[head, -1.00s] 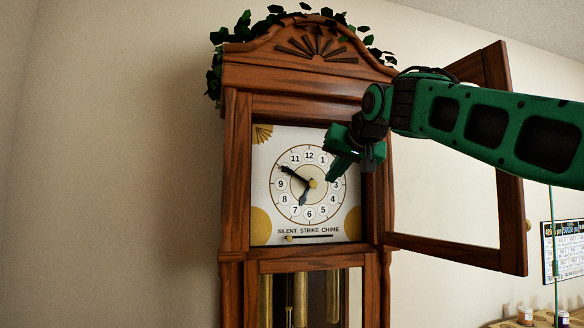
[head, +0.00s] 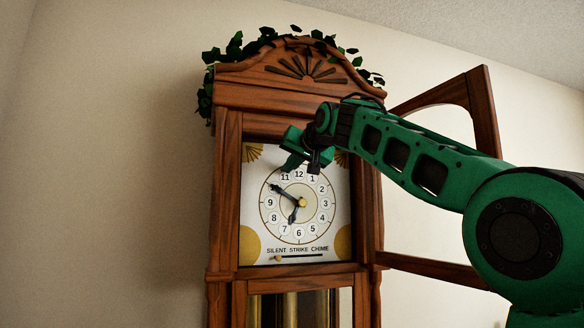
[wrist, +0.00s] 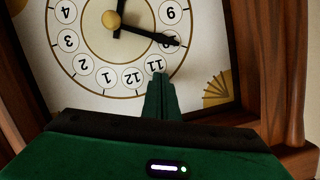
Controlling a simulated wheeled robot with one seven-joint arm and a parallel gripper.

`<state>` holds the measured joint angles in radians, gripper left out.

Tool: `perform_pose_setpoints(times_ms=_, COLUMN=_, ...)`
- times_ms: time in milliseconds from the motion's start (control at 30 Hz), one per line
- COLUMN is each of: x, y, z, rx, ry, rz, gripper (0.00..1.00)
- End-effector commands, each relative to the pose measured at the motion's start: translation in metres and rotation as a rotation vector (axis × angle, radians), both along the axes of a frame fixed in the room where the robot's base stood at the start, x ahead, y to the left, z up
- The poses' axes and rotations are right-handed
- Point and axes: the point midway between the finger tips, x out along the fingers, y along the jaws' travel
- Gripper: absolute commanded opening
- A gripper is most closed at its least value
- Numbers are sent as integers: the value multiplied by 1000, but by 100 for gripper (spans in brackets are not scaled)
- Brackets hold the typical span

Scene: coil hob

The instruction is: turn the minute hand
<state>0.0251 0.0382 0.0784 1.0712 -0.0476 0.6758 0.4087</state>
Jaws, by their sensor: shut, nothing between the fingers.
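The dark minute hand (head: 283,193) points up and left at about the 10. It also shows in the wrist view (wrist: 150,36), where the dial is upside down. The shorter hour hand (head: 293,215) points near the 7. My green gripper (head: 288,166) is shut and empty, over the top of the dial. In the wrist view its fingertips (wrist: 160,80) are beside the 11, a short gap from the minute hand's tip. Whether they touch the dial I cannot tell.
The glazed wooden door (head: 487,110) stands open to the right, behind my arm. The wooden case (head: 226,200) frames the dial. A leafy garland (head: 236,48) lies on top. A silent-strike-chime slider (head: 279,258) is below the dial.

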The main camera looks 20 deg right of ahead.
Motion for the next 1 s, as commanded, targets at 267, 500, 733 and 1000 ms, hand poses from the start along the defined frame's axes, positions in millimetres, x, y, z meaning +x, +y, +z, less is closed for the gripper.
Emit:
perform_pose_setpoints(times_ms=267, x=7, y=9, z=-21, rx=-1, ry=2, rz=1, gripper=0)
perform_pose_setpoints(times_ms=500, x=7, y=15, z=-37, rx=0, ry=1, rz=0, gripper=0)
perform_pose_setpoints(times_ms=733, x=7, y=15, z=-39, rx=0, ry=0, rz=0, gripper=0)
perform_pose_setpoints(times_ms=1000, x=7, y=14, z=-39, rx=-4, ry=0, rz=-2, gripper=0)
